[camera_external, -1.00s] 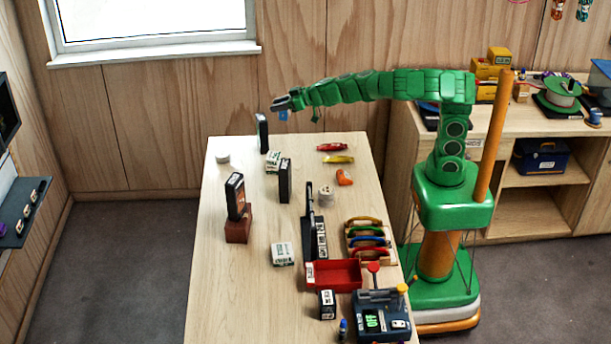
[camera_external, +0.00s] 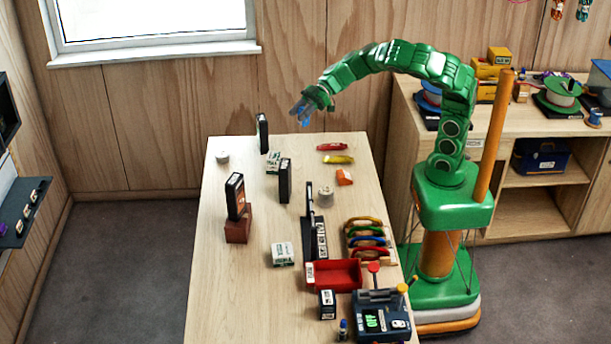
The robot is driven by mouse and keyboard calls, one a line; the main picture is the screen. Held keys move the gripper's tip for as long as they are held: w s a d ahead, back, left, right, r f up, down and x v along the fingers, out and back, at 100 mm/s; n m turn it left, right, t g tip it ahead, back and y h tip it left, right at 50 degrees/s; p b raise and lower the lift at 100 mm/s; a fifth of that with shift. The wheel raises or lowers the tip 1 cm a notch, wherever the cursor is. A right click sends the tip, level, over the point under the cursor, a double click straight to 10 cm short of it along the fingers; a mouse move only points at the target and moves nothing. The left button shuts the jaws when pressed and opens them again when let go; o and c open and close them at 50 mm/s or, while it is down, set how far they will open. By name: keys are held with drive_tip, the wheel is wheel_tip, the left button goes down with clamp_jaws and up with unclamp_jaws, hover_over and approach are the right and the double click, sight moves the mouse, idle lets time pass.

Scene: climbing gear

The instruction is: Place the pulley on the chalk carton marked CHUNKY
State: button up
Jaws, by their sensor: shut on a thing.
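My gripper (camera_external: 298,110) is in the air above the far end of the table, pointing down and to the left. It is shut on a small blue thing (camera_external: 306,122), which looks like the pulley; the fingers hide part of it. Two small white cartons with dark print lie on the table: one at the far end (camera_external: 273,161), below and left of my gripper, and one nearer the middle (camera_external: 283,254). Their lettering is too small to read, so I cannot tell which is marked CHUNKY.
Upright dark panels (camera_external: 262,133) stand along the table, one on a brown block (camera_external: 238,230). Red (camera_external: 331,147) and yellow (camera_external: 339,160) items and an orange one (camera_external: 345,177) lie at the far right. A red tray (camera_external: 338,273) is nearer.

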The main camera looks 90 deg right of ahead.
drive_tip(key=s+n+y, duration=0.1)
drive_tip(key=s, duration=0.1)
drive_tip(key=g, duration=0.1)
hover_over(272, 158)
drive_tip(key=shift+a+f, duration=0.1)
drive_tip(key=shift+f, duration=6)
drive_tip(key=shift+f, duration=0.1)
drive_tip(key=o, duration=1.1)
drive_tip(key=shift+c, duration=0.2)
drive_tip(key=v, duration=1.2)
